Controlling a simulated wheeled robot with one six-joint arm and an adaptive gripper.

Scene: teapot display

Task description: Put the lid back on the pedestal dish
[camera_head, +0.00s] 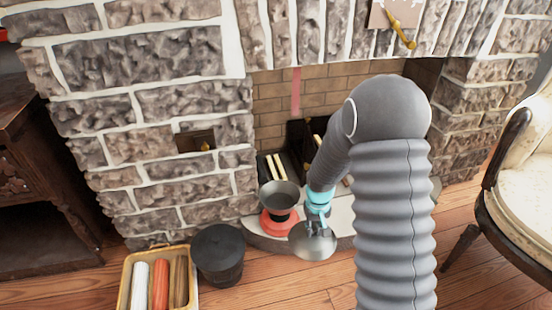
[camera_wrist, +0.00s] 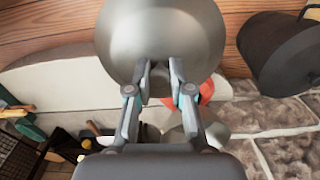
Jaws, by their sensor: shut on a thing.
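The pedestal dish (camera_head: 280,192) is a grey bowl on a red base, upright on the pale hearth ledge in the head view. The lid (camera_head: 312,245) is a round silvery disc in front of and slightly right of the dish, apart from it. My gripper (camera_head: 318,224) is shut on the lid and holds it in the air. In the wrist view, the lid (camera_wrist: 160,35) fills the upper middle, with my gripper (camera_wrist: 160,78) closed at its near side. The dish is mostly hidden there behind the fingers; part of its red base (camera_wrist: 207,91) shows.
A black bucket (camera_head: 219,262) stands left of the dish, beside a yellow crate (camera_head: 127,285) of coloured rolls. The stone fireplace (camera_head: 150,100) rises behind. A cream armchair (camera_head: 520,165) is at right, a dark wooden cabinet (camera_head: 40,180) at left. Wooden floor (camera_head: 275,285) is open in front.

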